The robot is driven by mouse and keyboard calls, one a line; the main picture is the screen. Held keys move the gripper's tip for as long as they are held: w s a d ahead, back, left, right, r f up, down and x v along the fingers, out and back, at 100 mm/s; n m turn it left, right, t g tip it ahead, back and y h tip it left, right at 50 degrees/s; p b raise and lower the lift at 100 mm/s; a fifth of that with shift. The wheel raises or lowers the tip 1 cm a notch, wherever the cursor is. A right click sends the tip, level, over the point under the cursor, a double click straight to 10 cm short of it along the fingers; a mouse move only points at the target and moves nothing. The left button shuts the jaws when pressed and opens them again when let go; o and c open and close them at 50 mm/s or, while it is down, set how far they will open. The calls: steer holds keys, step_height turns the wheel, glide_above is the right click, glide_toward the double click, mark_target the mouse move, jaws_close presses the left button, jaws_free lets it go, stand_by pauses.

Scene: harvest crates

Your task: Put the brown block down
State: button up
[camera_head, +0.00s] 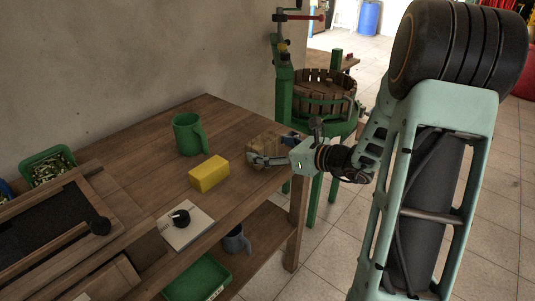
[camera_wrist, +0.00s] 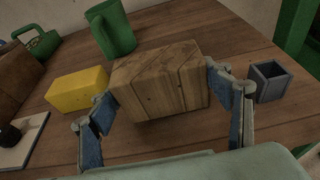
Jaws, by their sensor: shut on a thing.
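The brown wooden block (camera_head: 264,145) is at the right end of the wooden table. In the wrist view the block (camera_wrist: 162,82) sits between the two blue-padded fingers, one on each side. My gripper (camera_head: 273,151) is shut on it. The block is over or on the table top, close to the right edge. Its underside is hidden, so I cannot tell whether it touches the wood.
A yellow block (camera_head: 209,173) and green mug (camera_head: 188,134) stand left of the brown block. A small grey open box (camera_wrist: 269,81) is right of my gripper in the wrist view. A white board (camera_head: 186,228) lies nearer the front. A green press (camera_head: 322,95) stands beyond the table.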

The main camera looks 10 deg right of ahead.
steer(key=shift+f, duration=0.5)
steer(key=shift+f, duration=0.2)
steer(key=o, duration=1.4)
